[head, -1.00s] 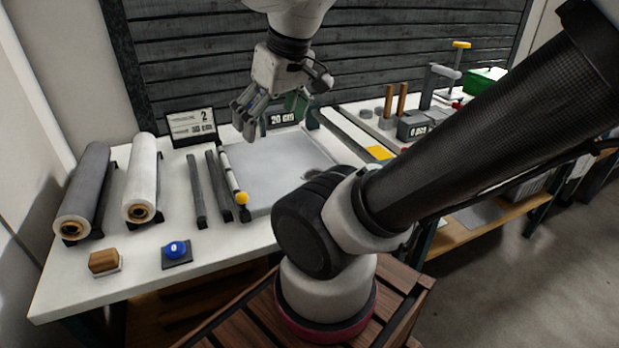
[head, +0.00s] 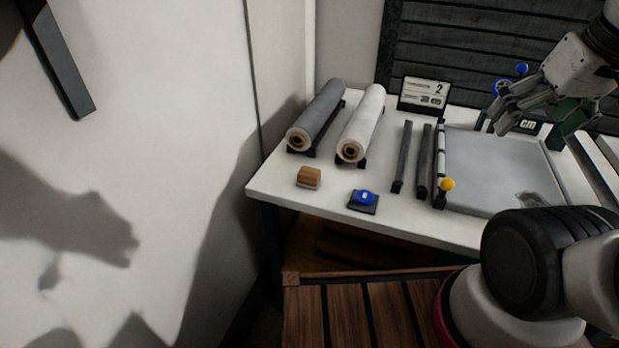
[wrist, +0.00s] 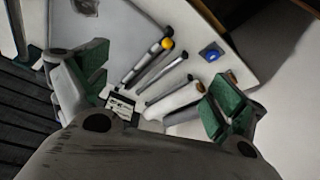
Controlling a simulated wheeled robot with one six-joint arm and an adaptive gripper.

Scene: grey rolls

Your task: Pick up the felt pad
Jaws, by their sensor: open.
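A small brown block with a pale underside (head: 309,177), which looks like the felt pad, lies on the white table near its front left corner in the head view. My gripper (head: 537,124) is open and empty above the back of the grey board, at the right of the head view, well to the right of the block. In the wrist view its green-padded fingers (wrist: 158,90) are spread wide with nothing between the pads.
A grey roll (head: 318,112) and a white roll (head: 362,122) lie behind the block. A blue button (head: 364,198) is to its right. Dark bars (head: 402,158) and the grey board (head: 490,165) with a yellow knob (head: 447,184) lie further right. A sign (head: 424,93) stands behind.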

